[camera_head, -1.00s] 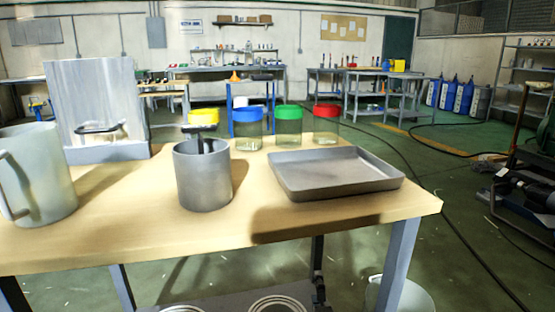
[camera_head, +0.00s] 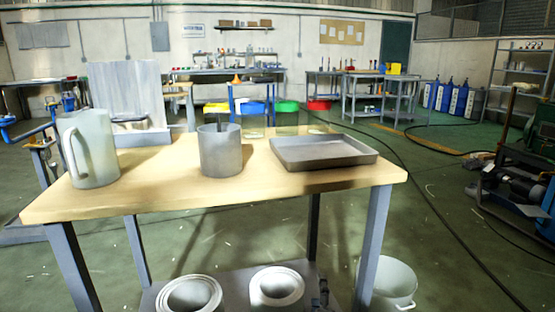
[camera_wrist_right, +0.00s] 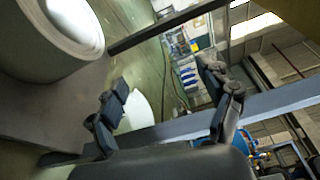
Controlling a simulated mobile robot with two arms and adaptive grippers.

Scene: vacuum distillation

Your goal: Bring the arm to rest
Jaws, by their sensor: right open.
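My right gripper (camera_head: 322,296) shows small and dark at the bottom of the head view, by the lower shelf of the wooden-topped table (camera_head: 230,198). In the right wrist view its two fingers (camera_wrist_right: 168,88) stand wide apart with nothing between them. The rest of my right arm is hidden in the head view. My left gripper is in neither view.
Round pots (camera_head: 277,288) sit on the lower shelf. A white bucket (camera_head: 388,285) stands right.

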